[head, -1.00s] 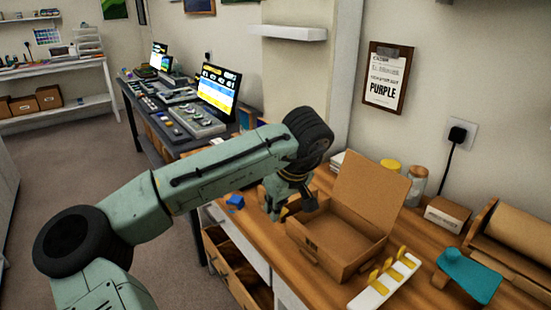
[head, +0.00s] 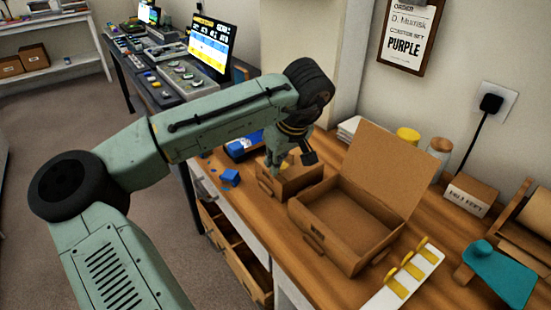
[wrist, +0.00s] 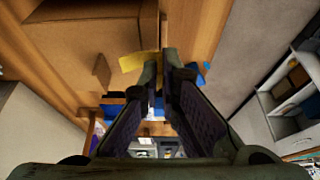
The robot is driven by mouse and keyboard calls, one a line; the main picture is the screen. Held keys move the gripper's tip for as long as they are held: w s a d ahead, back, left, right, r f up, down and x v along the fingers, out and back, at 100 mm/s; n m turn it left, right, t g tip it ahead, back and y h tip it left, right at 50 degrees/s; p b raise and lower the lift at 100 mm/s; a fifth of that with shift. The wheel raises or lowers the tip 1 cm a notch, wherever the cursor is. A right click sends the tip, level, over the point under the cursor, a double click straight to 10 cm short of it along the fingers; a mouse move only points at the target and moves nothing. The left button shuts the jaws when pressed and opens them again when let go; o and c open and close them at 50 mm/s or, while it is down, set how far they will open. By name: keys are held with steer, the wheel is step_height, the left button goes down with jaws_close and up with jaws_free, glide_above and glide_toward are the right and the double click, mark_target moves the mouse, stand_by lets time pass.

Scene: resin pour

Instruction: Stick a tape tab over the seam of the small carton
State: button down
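The small brown carton (head: 298,181) stands on the wooden bench beside the large open carton, partly hidden by my arm. My gripper (head: 277,166) is at its near left side in the head view. In the wrist view my gripper (wrist: 162,72) has its fingertips close together. A yellow tape tab (wrist: 132,62) sticks out to the left from the fingertips and seems pinched between them. A brown carton (wrist: 90,45), apparently the small one, is close by at upper left. Its seam is not clear. More yellow tabs (head: 413,269) sit on a white strip (head: 376,296).
The large open carton (head: 338,258) stands right of the small one with its lid up. A teal tape dispenser (head: 500,275), a lettered box (head: 470,195) and jars (head: 438,158) are farther right. Blue pieces (head: 229,177) lie left of the small carton. A drawer (head: 245,268) stands open below.

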steer(key=shift+f, duration=0.45)
steer(key=shift+d+f+b, duration=0.1)
steer(key=shift+f+b, duration=0.4)
steer(key=shift+f, duration=0.05)
stand_by(1.0)
stand_by(0.3)
steer(key=c, duration=1.7)
jaws_free()
steer(key=shift+r+p, duration=2.9)
steer(key=shift+r, duration=1.15)
